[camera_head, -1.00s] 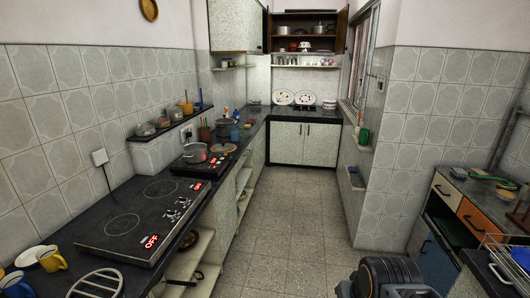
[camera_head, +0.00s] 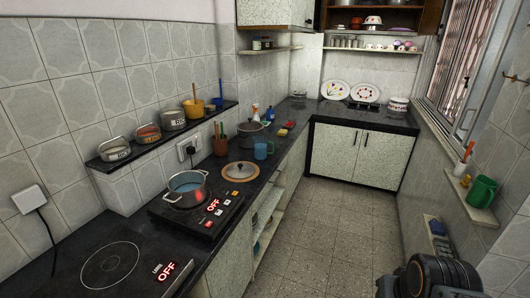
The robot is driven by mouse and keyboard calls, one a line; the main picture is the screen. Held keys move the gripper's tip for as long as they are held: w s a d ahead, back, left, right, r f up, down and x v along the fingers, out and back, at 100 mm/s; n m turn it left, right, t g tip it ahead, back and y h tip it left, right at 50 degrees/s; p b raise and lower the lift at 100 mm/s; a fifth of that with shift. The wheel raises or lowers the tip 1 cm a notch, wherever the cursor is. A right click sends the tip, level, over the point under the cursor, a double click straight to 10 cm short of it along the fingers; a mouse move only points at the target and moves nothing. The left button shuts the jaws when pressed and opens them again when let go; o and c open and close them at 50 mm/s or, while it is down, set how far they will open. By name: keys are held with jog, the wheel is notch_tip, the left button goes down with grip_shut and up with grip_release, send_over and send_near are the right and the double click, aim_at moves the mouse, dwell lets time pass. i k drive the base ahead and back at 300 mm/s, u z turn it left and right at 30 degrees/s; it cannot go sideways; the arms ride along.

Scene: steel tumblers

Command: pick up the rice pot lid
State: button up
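I cannot tell for certain which lid is the rice pot's. A shiny round lid with a knob (camera_head: 239,170) lies on a round wooden board on the left counter, just behind the induction hob. Its board (camera_head: 226,177) shows around it. A dark pot (camera_head: 250,137) stands behind it, seemingly covered. An open steel pot with bluish contents (camera_head: 187,188) sits on the small hob. Several labelled pots stand on the wall shelf, including a nearer one (camera_head: 115,151) and a farther one (camera_head: 173,121); their labels are too small to read surely. My gripper is not in view.
A blue mug (camera_head: 264,151) and a terracotta utensil holder (camera_head: 221,146) stand near the lid. The small hob (camera_head: 203,218) shows OFF. A dark part of my arm is at the bottom right. The tiled floor (camera_head: 325,230) is clear.

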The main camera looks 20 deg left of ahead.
aim_at(240, 170)
jog(key=i, duration=3.25)
jog(key=u, duration=3.15)
jog(key=i, duration=0.5)
